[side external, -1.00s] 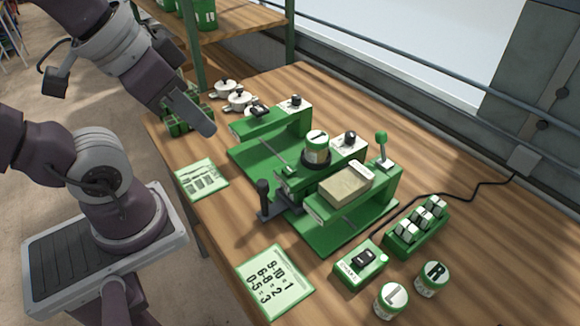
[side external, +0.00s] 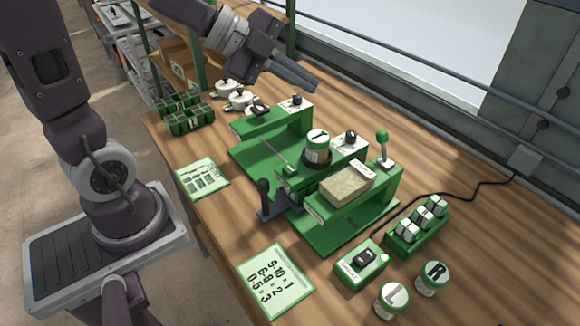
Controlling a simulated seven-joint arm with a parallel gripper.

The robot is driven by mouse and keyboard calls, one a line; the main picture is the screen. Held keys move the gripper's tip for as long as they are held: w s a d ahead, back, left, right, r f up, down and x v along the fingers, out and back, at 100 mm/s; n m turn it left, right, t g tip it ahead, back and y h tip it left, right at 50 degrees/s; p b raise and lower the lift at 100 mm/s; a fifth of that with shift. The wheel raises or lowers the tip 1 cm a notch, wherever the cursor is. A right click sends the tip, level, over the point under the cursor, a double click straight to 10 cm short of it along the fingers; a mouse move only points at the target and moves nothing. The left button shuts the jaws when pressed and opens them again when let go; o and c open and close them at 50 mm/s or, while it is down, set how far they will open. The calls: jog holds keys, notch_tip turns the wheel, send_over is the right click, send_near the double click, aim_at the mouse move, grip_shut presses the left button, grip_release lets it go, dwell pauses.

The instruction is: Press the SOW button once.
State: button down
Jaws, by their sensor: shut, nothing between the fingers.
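The green tray seeder (side external: 325,238) stands on the wooden bench. It carries a jar marked I (side external: 317,146), white panels with dark knobs (side external: 296,102) (side external: 350,137), a pale block (side external: 347,184) and a green-balled lever (side external: 382,148). In front of it is a small green box with a black rocker-like control (side external: 364,257). Its lettering is too small to read, and I cannot tell which control is the SOW button. My gripper (side external: 312,86) is shut and empty, in the air above the back of the seeder, pointing right and slightly down, apart from everything.
Jars marked L (side external: 391,300) and R (side external: 432,278) and a green rack of small white-topped bottles (side external: 416,238) stand at the front right. Two cards (side external: 275,280) (side external: 202,178) lie at the left. White lidded pots (side external: 240,101) and green trays (side external: 185,110) sit at the back. A cable (side external: 470,197) crosses the right side.

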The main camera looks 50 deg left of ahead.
aim_at(285, 167)
jog(key=s+d+f+m+g+h, duration=0.1)
jog(key=s+f+m+g+h, duration=0.1)
jog(key=s+f+g, duration=0.2)
jog(key=shift+s+d+m, duration=0.15)
jog(key=shift+s+m, duration=0.15)
jog(key=shift+s, duration=0.15)
jog(key=shift+f, duration=4.35)
jog(key=shift+f, duration=0.4)
jog(key=shift+f, duration=0.5)
jog(key=shift+r, duration=0.9)
